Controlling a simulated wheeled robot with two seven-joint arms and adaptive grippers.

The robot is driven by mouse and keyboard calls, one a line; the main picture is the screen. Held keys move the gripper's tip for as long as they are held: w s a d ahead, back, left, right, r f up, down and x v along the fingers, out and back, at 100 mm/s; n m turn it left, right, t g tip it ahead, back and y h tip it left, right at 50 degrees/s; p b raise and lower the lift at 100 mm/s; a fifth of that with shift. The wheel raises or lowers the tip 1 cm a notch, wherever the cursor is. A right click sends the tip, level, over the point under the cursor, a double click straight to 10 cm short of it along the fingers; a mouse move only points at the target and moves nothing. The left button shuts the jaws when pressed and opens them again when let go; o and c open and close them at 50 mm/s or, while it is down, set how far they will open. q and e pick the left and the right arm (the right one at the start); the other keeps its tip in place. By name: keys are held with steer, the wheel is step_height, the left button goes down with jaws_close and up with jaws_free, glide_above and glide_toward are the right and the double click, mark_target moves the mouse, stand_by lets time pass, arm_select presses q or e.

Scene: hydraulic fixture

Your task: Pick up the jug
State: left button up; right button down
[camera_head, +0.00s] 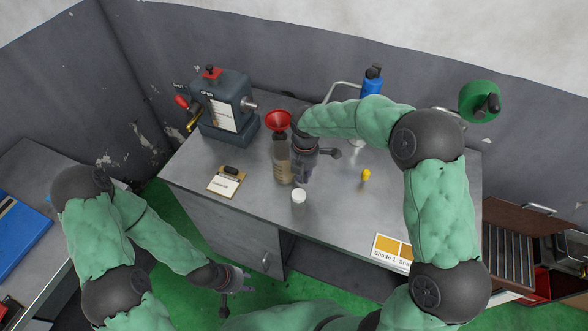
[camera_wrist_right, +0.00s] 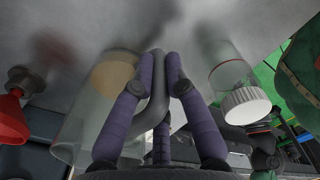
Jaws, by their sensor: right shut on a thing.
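The jug (camera_head: 282,163) is a clear vessel with brownish contents, standing on the grey workbench. My right gripper (camera_head: 303,172) is at its right side. In the right wrist view the jug (camera_wrist_right: 78,135) shows large and see-through at left. My right gripper (camera_wrist_right: 160,75) is shut on its grey handle (camera_wrist_right: 157,95), which lies between the purple-grey fingers. In the head view the handle is hidden by the gripper. My left gripper (camera_head: 238,281) is low at the left, away from the bench, over the green floor; its finger opening is too small to judge.
A red funnel (camera_head: 278,121) stands just behind the jug, and a white-capped jar (camera_head: 299,196) in front. A blue bottle (camera_head: 372,84) and small yellow item (camera_head: 366,175) are to the right.

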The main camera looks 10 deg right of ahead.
steer(key=shift+r, duration=0.25)
